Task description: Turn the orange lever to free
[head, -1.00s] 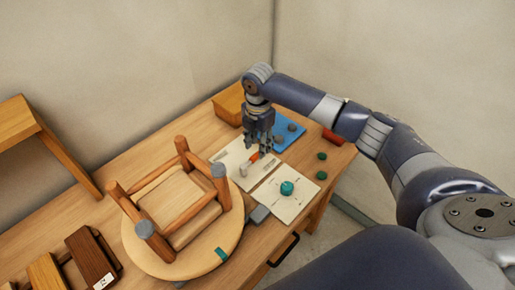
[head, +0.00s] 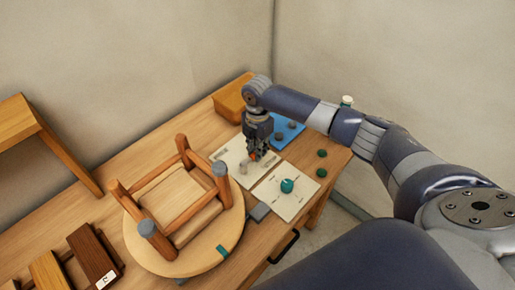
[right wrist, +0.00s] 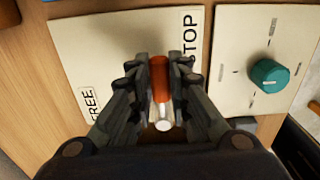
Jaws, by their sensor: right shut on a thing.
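The orange lever (right wrist: 158,78) has an orange grip and a pale metal end. It is mounted on a cream panel (right wrist: 80,45) marked FREE (right wrist: 91,105) at lower left and STOP (right wrist: 190,33) at upper right. The orange part is nearer the STOP word in the right wrist view. My right gripper (right wrist: 160,80) is shut on the lever, with a finger on each side of it. In the head view my right gripper (head: 256,152) reaches down to the panel and hides most of the lever. My left gripper is not in view.
A second cream panel with a teal knob (head: 287,185) lies beside the lever panel. An upturned wooden stool (head: 230,225) takes up the table to the left. A blue mat (head: 291,124) with grey pieces and an orange-brown box (head: 231,101) are behind.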

